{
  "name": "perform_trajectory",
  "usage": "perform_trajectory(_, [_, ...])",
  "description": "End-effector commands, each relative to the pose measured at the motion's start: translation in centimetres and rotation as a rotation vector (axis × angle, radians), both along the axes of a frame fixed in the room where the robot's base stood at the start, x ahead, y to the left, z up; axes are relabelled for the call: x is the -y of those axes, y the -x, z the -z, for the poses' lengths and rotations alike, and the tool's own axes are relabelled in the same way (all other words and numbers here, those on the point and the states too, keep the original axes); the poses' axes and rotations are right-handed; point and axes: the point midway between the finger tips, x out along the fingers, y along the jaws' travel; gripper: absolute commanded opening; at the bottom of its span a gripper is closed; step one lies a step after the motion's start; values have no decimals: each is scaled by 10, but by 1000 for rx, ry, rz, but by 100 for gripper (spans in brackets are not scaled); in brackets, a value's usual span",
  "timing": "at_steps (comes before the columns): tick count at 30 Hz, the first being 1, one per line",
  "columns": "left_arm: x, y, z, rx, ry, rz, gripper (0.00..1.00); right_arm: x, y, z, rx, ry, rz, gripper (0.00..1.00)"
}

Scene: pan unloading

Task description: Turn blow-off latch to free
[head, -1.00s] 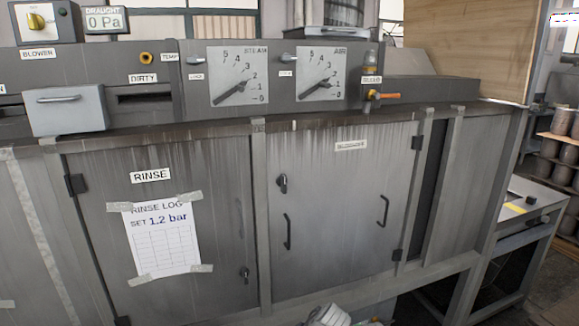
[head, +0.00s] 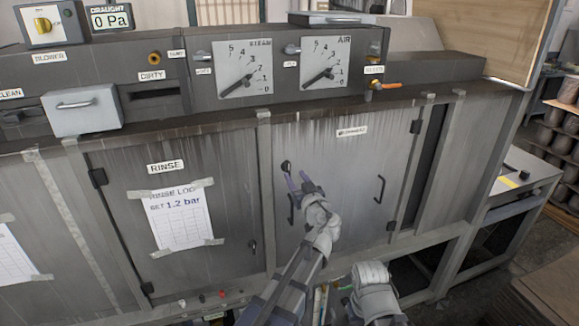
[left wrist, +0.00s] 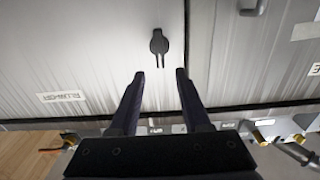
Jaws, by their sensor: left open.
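The blow-off latch (head: 286,166) is a small dark fitting on the upper left of the grey door (head: 345,165) right of the RINSE door. In the left wrist view the latch (left wrist: 159,42) has a rounded body with thin prongs towards my fingers. My left gripper (head: 297,178) is open just below and right of the latch in the head view. In the left wrist view its fingertips (left wrist: 160,74) are spread either side of the latch's line, apart from it, with nothing between them.
A dark handle (head: 293,210) is partly beside my left gripper, and another handle (head: 380,188) is on the door's right. The RINSE door (head: 185,215) bears a taped log. A valve with an orange lever (head: 386,86) is above right. A control panel (head: 245,70) runs above.

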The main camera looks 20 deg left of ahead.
Motion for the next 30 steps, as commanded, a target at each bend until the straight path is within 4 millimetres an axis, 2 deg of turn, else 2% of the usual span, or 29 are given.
perform_trajectory(3, [-12,-20,0,-1,1,-3,48,0,0,0,0,0,0,50])
perform_trajectory(10, [-29,-45,0,-2,0,-2,48,0,0,0,0,0,0,50])
perform_trajectory(15, [-35,-52,0,-2,0,-1,48,0,0,0,0,0,0,50])
perform_trajectory(24, [-36,-53,0,-2,0,-1,48,0,0,0,0,0,0,50])
perform_trajectory(30, [-36,-53,0,-2,0,-1,26,0,0,0,0,0,0,50])
